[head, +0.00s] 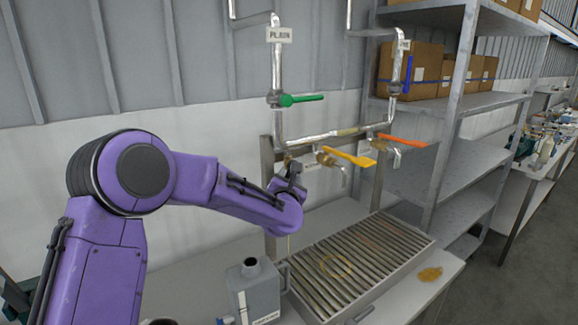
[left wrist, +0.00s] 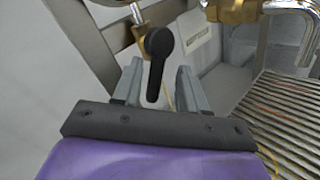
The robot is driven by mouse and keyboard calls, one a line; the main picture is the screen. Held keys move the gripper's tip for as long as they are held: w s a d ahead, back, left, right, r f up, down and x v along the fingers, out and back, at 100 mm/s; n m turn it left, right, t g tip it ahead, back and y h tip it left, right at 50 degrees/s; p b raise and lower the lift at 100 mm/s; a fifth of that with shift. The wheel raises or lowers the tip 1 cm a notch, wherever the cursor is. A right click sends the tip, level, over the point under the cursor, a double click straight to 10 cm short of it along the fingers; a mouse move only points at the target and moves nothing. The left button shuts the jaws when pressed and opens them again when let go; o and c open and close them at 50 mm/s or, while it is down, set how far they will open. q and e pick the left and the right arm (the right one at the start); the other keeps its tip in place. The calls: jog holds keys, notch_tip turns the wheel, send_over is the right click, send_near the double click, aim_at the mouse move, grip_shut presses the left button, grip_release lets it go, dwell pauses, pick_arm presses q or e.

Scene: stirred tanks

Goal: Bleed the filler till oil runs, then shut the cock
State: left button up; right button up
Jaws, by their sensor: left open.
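My left gripper (head: 290,180) reaches the lower pipework from the left, and its jaws are open. In the left wrist view, a small cock's black lever (left wrist: 157,45) hangs down between the open fingers (left wrist: 159,72); I cannot tell whether they touch it. The brass fitting (left wrist: 142,40) beside it joins the pipe above. A thin yellowish stream of oil (head: 289,245) shows below the gripper in the head view. The cock is mostly hidden there by my gripper. My right gripper is not in view.
Green (head: 300,99), blue (head: 407,75), yellow (head: 352,157) and orange (head: 402,140) valve handles sit on the pipes. Below are a slatted drain tray (head: 408,240) and a grey can (head: 262,290). Shelving stands at right.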

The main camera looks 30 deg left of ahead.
aim_at(288, 177)
pick_arm(q)
jog(key=p+x, duration=0.1)
jog(key=x, duration=0.2)
jog(key=shift+w+a, duration=0.1)
jog(key=shift+a, duration=0.05)
jog(key=shift+w+a, duration=0.15)
jog(key=shift+a, duration=0.1)
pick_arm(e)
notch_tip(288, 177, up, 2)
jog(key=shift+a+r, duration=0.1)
